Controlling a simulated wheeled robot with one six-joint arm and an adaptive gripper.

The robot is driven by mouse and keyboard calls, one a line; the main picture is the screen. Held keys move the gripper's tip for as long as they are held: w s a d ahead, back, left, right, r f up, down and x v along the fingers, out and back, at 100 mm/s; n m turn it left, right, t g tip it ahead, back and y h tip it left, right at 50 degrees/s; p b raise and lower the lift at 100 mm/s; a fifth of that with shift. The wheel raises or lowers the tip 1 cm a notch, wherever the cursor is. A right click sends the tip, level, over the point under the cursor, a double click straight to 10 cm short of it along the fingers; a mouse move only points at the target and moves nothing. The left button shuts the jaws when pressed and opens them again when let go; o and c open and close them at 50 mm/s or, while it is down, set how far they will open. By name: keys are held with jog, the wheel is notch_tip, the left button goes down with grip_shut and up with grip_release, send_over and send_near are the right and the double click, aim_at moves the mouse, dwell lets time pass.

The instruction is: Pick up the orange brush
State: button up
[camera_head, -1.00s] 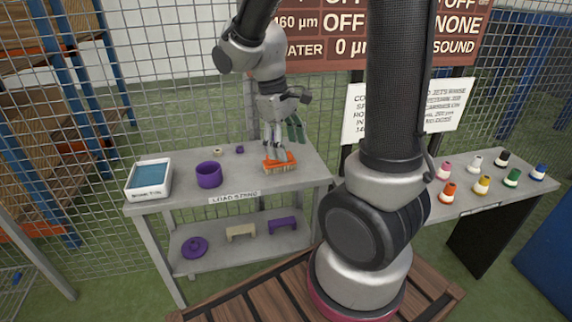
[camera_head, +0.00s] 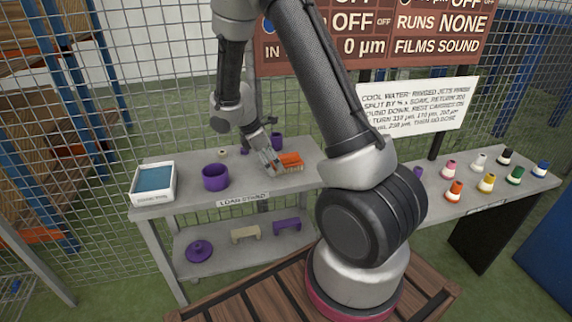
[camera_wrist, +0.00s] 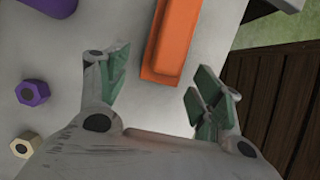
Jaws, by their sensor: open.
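The orange brush (camera_head: 291,160) lies on the top of the grey loan stand (camera_head: 240,178), near its right part, with pale bristles underneath. In the wrist view the brush (camera_wrist: 172,42) shows as an orange block, reaching from the top edge down to between my fingers. My gripper (camera_head: 272,166) is low over the stand at the brush's left end. In the wrist view my gripper (camera_wrist: 160,92) is open, with a green-padded finger on each side of the brush's near end. Neither finger visibly grips it, and I cannot tell whether one touches it.
A purple pot (camera_head: 215,177) and a white tray with a blue surface (camera_head: 153,180) stand left on the top. Two small nuts (camera_wrist: 30,92) (camera_wrist: 24,145) lie near my gripper. A wire fence (camera_head: 130,100) stands behind. Several coloured bottles (camera_head: 487,182) stand on the right table.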

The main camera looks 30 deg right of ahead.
aim_at(285, 155)
jog(key=d, duration=0.2)
jog(key=s+d, duration=0.1)
jog(key=d, duration=0.2)
jog(key=shift+s, duration=0.1)
jog(key=shift+s+d+f, duration=0.1)
jog(key=shift+d+f, duration=0.15)
jog(key=shift+f, duration=0.3)
jog(key=c, duration=1.1)
